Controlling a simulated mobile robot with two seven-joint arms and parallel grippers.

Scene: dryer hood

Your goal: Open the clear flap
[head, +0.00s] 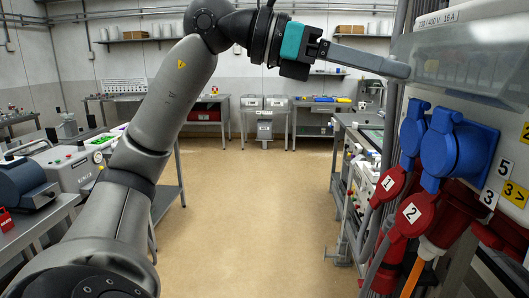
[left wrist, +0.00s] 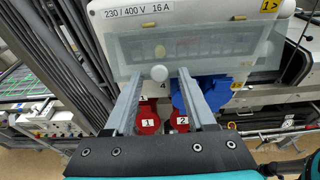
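The clear flap (head: 478,62) is a see-through cover on the upper front of the grey socket box at the right of the head view. In the left wrist view the flap (left wrist: 215,45) lies over a row of dark breakers and looks closed. A round white knob (left wrist: 159,73) sits at its lower edge. My left gripper (head: 407,70) reaches in from the left to the flap's left part. In the left wrist view its two fingers are apart, one on each side of the knob; I cannot tell whether they touch it. My right gripper is not in view.
Below the flap are blue socket covers (head: 457,147) and red plugs (head: 412,215) numbered 1 and 2, with cables hanging down. A bench with equipment (head: 365,175) stands beside the box. Benches line the left and back walls. The floor (head: 258,200) between is clear.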

